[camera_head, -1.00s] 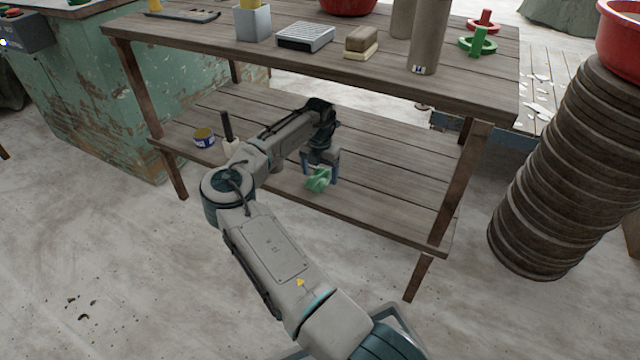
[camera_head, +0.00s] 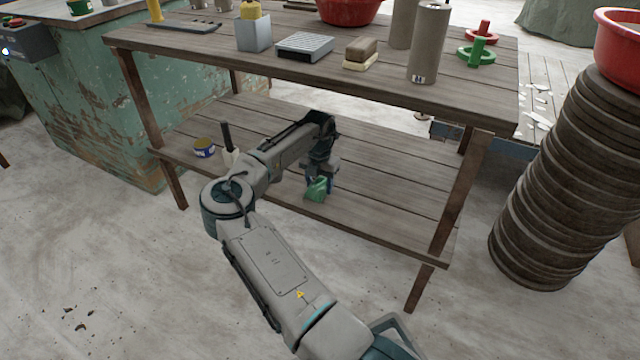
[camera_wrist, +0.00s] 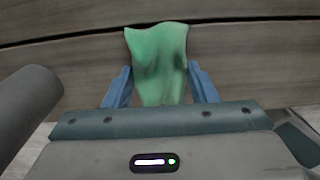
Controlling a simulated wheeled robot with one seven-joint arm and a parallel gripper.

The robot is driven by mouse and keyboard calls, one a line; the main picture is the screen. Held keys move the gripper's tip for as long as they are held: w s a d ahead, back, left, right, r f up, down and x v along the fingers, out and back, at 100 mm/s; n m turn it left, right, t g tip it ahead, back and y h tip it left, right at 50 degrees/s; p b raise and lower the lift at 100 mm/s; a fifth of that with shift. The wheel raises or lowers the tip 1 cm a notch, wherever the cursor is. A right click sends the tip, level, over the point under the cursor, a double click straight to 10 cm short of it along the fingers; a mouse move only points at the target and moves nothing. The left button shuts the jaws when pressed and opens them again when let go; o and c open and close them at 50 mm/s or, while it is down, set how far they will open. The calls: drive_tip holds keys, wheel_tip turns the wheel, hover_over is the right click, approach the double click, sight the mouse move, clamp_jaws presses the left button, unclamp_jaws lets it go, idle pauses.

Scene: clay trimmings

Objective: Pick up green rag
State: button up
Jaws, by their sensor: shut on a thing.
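The green rag (camera_head: 317,190) is at the front of the table's lower shelf (camera_head: 385,200) in the head view. My gripper (camera_head: 320,181) is shut on it, with the rag hanging out from between the fingers. In the wrist view the rag (camera_wrist: 158,60) stands up between the two blue fingers of my gripper (camera_wrist: 160,88), its upper part spread wide. Whether its lower edge touches the shelf I cannot tell.
A small blue tin (camera_head: 204,148) and a white bottle (camera_head: 231,157) stand left on the lower shelf. A tall stack of round boards (camera_head: 560,190) stands at the right. The shelf's right half is clear.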

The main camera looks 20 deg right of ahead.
sight(320, 182)
drive_tip(key=shift+r+p, duration=1.65)
drive_tip(key=shift+r, duration=0.3)
drive_tip(key=s+d+p, duration=0.1)
drive_tip(key=s+d, duration=0.2)
drive_tip(key=s, duration=0.1)
drive_tip(key=s+d+p, duration=0.2)
drive_tip(key=s+d, duration=0.2)
drive_tip(key=s, duration=0.1)
drive_tip(key=s+d+p, duration=0.1)
drive_tip(key=s+d, duration=0.3)
drive_tip(key=s, duration=0.1)
drive_tip(key=shift+f+p, duration=0.3)
drive_tip(key=shift+p, duration=0.05)
drive_tip(key=shift+o, duration=0.4)
